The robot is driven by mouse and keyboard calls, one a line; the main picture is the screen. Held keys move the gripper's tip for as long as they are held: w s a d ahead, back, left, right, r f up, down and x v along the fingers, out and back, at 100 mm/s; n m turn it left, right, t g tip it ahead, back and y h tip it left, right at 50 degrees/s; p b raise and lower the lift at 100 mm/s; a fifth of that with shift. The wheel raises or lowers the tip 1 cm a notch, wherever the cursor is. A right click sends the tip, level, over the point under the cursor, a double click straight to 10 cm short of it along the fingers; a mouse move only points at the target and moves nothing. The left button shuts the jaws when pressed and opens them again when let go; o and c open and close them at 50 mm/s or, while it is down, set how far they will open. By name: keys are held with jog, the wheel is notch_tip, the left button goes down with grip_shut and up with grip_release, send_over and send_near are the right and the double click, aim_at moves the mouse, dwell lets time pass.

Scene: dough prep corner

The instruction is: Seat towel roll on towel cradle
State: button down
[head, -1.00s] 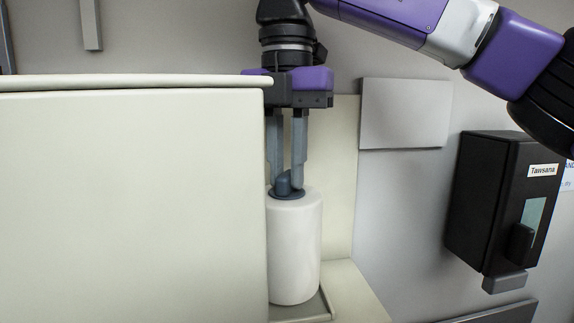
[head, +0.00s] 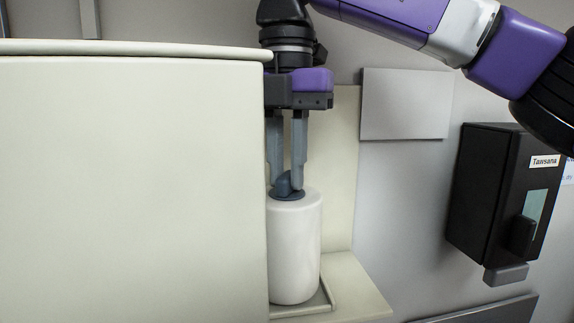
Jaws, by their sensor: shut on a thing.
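The towel roll (head: 294,250) is a white upright cylinder with a dark blue-grey cap and knob (head: 286,186) on top. My gripper (head: 286,180) points straight down from above, its two grey fingers shut on the knob. The towel cradle (head: 352,290) is a cream stand with a tall back panel and a low base with a shallow recess. The roll's lower end is over this recess, close to its floor. I cannot tell whether it touches. The roll's left edge is partly hidden by a large cream panel.
The large cream panel (head: 130,190) with a rounded top rim fills the left, close beside my gripper. A black dispenser labelled Tawsana (head: 490,200) hangs on the wall at right. A flat grey panel (head: 405,104) is on the wall behind. Space right of the roll is open.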

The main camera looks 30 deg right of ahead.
jog(key=shift+f+b, duration=0.3)
jog(key=shift+f, duration=0.2)
jog(key=c, duration=1.3)
grip_release()
notch_tip(320, 180, up, 3)
jog(key=p, duration=0.2)
jog(key=shift+p, duration=0.35)
jog(key=shift+r+p, duration=0.4)
jog(key=shift+r, duration=2.15)
